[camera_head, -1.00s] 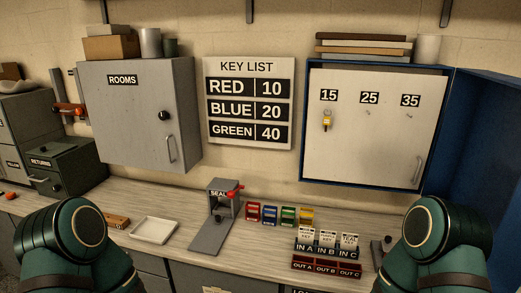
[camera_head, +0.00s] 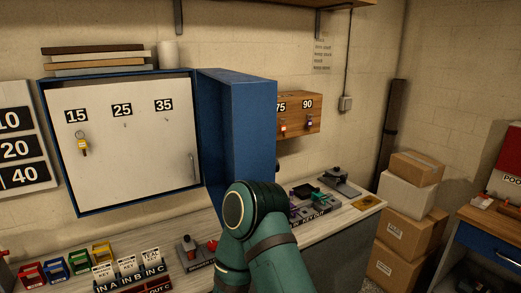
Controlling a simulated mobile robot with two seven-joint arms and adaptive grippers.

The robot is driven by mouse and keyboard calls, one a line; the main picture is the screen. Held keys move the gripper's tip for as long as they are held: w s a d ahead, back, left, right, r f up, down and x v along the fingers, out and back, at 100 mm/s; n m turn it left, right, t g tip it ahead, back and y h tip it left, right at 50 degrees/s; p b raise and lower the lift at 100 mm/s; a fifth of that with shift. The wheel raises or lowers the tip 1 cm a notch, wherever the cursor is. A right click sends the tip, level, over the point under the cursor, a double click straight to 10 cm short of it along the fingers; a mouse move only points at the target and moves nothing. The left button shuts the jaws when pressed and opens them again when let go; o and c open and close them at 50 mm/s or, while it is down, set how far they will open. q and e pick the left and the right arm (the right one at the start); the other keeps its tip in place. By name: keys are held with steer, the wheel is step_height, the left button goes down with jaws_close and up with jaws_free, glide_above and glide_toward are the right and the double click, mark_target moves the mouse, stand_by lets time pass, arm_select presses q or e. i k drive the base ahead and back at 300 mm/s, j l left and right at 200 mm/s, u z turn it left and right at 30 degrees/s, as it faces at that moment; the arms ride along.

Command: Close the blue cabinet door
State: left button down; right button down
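The blue cabinet (camera_head: 42,130) hangs on the wall at left, with a white inner panel (camera_head: 135,165) marked 15, 25 and 35. A key with a yellow tag hangs under 15. The blue cabinet door (camera_head: 238,135) stands open at the cabinet's right side, swung out toward me. My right arm comes up from the bottom in front of the door's lower part. Its gripper is hidden from view. My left arm and gripper are out of the picture.
A wooden key board (camera_head: 300,118) marked 75 and 90 is right of the door. The counter (camera_head: 345,222) below holds colored tag holders, an IN/OUT rack (camera_head: 130,275) and small devices. Cardboard boxes (camera_head: 405,225) are stacked at right.

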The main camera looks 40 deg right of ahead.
mark_target(238, 112)
steer(key=k+l+z, duration=0.15)
steer(key=l, duration=0.8)
steer(key=l+z, duration=0.2)
steer(key=l, duration=0.7)
steer(key=i, duration=0.25)
